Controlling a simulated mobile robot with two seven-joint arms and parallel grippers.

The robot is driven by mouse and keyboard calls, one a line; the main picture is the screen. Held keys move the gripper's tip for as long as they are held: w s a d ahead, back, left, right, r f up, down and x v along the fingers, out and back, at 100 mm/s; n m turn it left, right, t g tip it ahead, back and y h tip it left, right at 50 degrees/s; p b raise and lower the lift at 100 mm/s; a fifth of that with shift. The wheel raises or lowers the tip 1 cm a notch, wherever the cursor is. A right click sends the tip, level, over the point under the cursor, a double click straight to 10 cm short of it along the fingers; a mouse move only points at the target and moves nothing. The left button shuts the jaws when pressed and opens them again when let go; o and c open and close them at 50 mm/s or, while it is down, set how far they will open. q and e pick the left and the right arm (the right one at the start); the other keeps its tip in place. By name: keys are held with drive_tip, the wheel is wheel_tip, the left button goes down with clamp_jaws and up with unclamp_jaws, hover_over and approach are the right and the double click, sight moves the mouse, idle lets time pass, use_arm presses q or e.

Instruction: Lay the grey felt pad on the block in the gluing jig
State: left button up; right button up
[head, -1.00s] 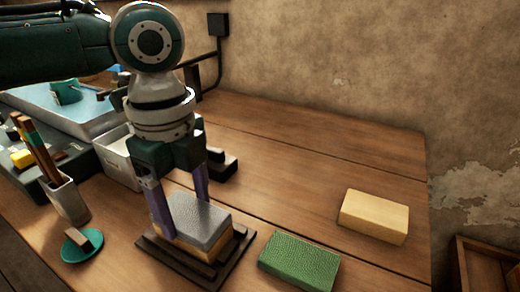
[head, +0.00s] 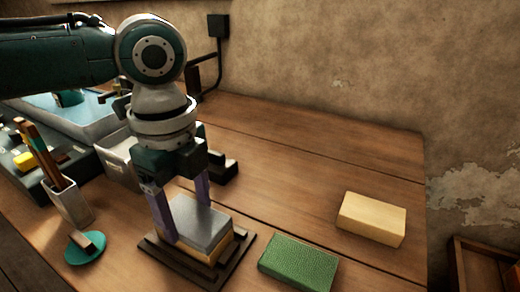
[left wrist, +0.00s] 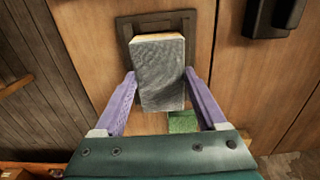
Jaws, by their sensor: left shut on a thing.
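The grey felt pad (head: 199,221) lies flat at the block's top, between the fingers of my left gripper (head: 186,222). The tan block (head: 222,249) sits in the dark gluing jig (head: 238,266) and shows as a band under the pad. In the left wrist view the pad (left wrist: 158,75) is between the two purple fingers and covers most of the block; a strip of the block (left wrist: 165,36) shows past its far end. I cannot tell whether pad and block touch all over. My left gripper is shut on the pad. My right gripper is not in view.
A green block (head: 298,263) lies just right of the jig, and a pale yellow block (head: 371,219) farther right. A cup with sticks (head: 70,203) and a teal dish (head: 85,248) stand left. A grey bin (head: 118,157) is behind. The back right of the table is clear.

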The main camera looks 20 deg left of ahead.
use_arm(q)
drive_tip(key=o, duration=1.3)
